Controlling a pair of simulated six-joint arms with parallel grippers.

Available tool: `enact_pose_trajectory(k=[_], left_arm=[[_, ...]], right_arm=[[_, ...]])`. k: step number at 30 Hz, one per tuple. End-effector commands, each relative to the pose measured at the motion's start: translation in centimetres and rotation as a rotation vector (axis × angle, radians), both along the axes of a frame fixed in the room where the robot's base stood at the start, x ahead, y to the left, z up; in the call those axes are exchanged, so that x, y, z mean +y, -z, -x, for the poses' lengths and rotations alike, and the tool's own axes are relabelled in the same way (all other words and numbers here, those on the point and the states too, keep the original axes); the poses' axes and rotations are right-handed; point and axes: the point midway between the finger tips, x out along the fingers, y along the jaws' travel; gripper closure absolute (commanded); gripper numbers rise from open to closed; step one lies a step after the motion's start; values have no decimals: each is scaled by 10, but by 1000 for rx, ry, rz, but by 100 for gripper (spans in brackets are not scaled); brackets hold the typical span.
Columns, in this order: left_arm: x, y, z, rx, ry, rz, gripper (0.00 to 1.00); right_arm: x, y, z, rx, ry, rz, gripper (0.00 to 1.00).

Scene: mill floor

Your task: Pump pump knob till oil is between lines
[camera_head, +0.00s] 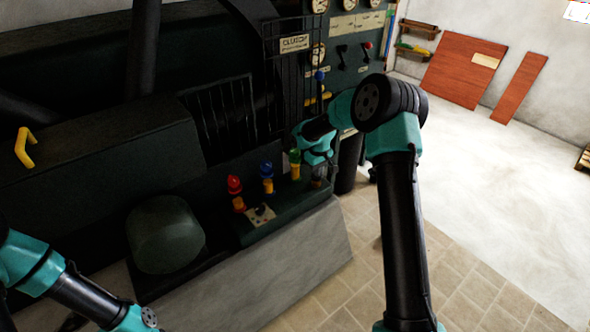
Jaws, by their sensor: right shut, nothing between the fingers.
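A dark panel (272,230) on the machine's low ledge carries several small coloured fittings. A red-topped one (234,184), a blue-topped one (267,170) and a green-topped one (295,160) stand in a row on yellowish bases. I cannot tell for sure which part is the pump knob. My right gripper (318,178) is shut and empty at the panel's right end, just right of the green-topped fitting, above or against a small brownish part. Its own wrist partly hides that spot. The oil and its lines cannot be made out. My left arm enters at lower left, its gripper outside the picture.
A dark rounded housing (165,235) stands left of the panel. Behind are a barred guard (222,118) and an upright board with gauges and levers (345,50). A yellow handle (25,148) is at far left. Open tiled floor (470,270) lies right.

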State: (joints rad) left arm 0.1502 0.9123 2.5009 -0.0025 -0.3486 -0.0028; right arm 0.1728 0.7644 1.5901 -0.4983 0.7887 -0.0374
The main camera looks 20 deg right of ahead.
Motion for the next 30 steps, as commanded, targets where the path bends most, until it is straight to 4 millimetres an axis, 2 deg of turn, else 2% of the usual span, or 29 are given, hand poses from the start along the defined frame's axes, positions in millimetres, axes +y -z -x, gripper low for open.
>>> enact_pose_trajectory(k=[10, 30], left_arm=[[0, 0, 0, 0, 0, 0, 37], [0, 0, 0, 0, 0, 0, 37]], right_arm=[[0, -3, 0, 0, 0, 0, 100], [0, -39, 0, -1, 1, 0, 100]])
